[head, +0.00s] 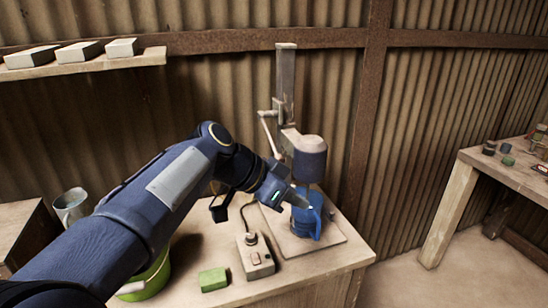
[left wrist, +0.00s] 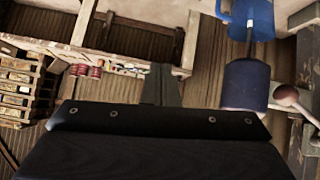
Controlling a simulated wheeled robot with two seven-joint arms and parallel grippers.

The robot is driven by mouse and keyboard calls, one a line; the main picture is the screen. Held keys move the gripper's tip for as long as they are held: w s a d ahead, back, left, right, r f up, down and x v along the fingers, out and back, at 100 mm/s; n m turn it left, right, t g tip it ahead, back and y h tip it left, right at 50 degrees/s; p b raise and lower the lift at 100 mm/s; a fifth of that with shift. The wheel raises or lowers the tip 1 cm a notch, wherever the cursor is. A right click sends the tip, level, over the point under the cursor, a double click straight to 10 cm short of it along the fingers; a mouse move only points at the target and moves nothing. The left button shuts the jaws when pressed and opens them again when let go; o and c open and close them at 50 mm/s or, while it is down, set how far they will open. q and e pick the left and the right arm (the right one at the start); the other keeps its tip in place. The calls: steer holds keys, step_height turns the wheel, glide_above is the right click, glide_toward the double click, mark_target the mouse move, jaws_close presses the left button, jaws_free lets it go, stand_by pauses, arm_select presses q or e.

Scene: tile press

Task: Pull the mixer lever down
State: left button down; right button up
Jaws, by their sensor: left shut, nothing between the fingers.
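The mixer stands on a base plate, with an upright column (head: 285,80) and a dark blue motor head (head: 306,160). The head also shows in the left wrist view (left wrist: 246,85). The mixer lever (head: 268,135) is a pale rod on the column's left side, slanting down toward my arm. Its round pinkish knob (left wrist: 286,96) shows in the left wrist view, right of the head. A blue jug (head: 308,222) is below the head, with the mixing shaft above it. My left gripper (head: 300,199) is shut and empty, below the head in the picture and overlapping the jug. Contact cannot be told.
A switch box (head: 256,258) with a cable and a green block (head: 213,280) lie on the table front. A green bucket (head: 150,280) and metal jug (head: 72,207) are at left. A shelf (head: 90,64) holds blocks. Another table (head: 500,168) stands right.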

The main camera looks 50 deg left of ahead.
arm_select(q)
steer(key=s+a+r+m+t+y, duration=0.1)
steer(key=a+r+m+y, duration=0.1)
steer(key=a+r, duration=0.4)
steer(key=s+a+r+m+t+y, duration=0.1)
steer(key=s+a+r+m, duration=0.15)
steer(key=a, duration=0.65)
steer(key=a+p+x, duration=0.1)
steer(key=p+x, duration=0.1)
steer(key=x, duration=1)
steer(key=shift+a+f+p, duration=0.3)
steer(key=shift+a+f, duration=0.05)
steer(key=shift+f, duration=0.2)
steer(key=f+b, duration=0.1)
steer(key=b, duration=0.2)
steer(key=y+b, duration=0.1)
steer(key=b, duration=0.3)
steer(key=f+m+t+b, duration=0.1)
steer(key=b, duration=0.3)
steer(key=shift+w+a+f+y, duration=0.1)
steer(key=shift+a+f+y, duration=0.2)
steer(key=shift+f, duration=0.1)
